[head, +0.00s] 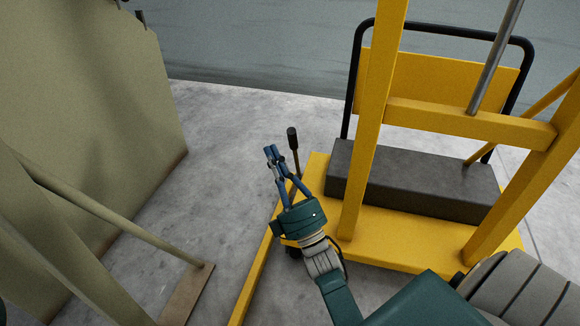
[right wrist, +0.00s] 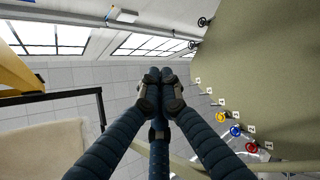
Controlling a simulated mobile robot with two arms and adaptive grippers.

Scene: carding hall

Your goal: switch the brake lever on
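The brake lever (head: 293,140) is a thin upright lever with a dark knob, at the left side of the yellow wheeled frame (head: 395,245) in the head view. Its lower part is hidden behind my right gripper. My right gripper (head: 271,153) has blue fingers and stands just left of the lever, its tips a little below the knob's height in the picture. I cannot tell whether a finger touches the lever. In the right wrist view the fingertips (right wrist: 160,78) meet with nothing seen between them. The lever does not show there. My left gripper is out of view.
A dark grey block (head: 410,180) sits on the yellow frame, with a black tube rail (head: 440,29) behind it. A large olive machine panel (head: 85,110) and a sloping bar (head: 110,215) stand at left. Concrete floor between them is clear. The wrist view shows coloured handwheels (right wrist: 236,131).

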